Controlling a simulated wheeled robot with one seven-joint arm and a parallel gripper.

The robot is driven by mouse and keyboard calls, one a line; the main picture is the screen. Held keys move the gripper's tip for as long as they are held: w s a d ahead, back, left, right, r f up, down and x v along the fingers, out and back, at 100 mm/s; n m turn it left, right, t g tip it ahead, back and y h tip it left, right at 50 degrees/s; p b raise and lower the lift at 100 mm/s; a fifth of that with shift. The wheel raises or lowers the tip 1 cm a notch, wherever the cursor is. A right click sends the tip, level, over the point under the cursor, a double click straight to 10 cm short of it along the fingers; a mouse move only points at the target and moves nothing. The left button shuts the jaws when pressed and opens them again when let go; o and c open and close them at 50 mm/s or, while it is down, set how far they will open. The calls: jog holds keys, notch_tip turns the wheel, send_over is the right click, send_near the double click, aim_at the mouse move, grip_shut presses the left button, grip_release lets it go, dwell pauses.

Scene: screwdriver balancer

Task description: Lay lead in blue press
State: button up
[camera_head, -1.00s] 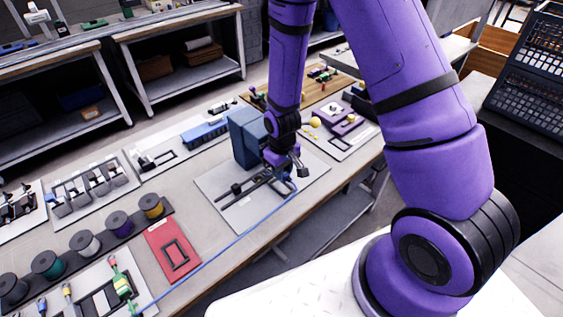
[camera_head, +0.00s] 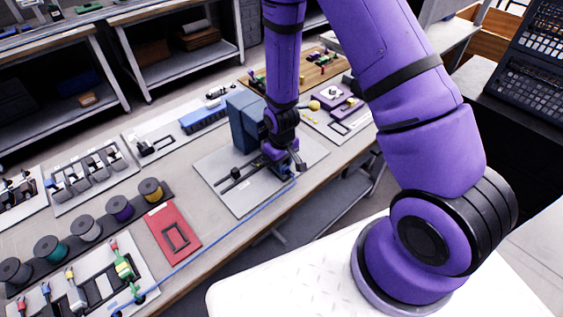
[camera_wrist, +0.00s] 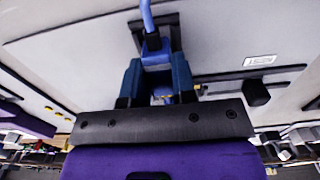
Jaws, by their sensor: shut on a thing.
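The blue press (camera_head: 243,122) stands upright on a light grey plate (camera_head: 237,203) on the bench, with dark rails in front of it. My gripper (camera_head: 287,170) is low over the right front part of that plate, beside the press. The blue lead (camera_head: 213,245) runs along the bench's front edge from the lower left up to my gripper. In the wrist view, the fingers (camera_wrist: 157,80) are shut on the lead's blue end (camera_wrist: 152,48), in front of a dark bracket (camera_wrist: 173,33). Whether the end touches the bracket is unclear.
A red tray (camera_head: 157,223) with a dark frame lies left of the plate. A row of cable spools (camera_head: 86,228) and a panel of plugs (camera_head: 89,286) are farther left. A blue-topped fixture (camera_head: 203,117) is behind, and a purple fixture (camera_head: 338,97) is at the right.

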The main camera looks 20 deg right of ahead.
jog(key=shift+f, duration=0.6)
dwell(0.4)
jog(key=o, duration=1)
notch_tip(320, 180, up, 11)
jog(key=shift+f, duration=0.15)
dwell(0.4)
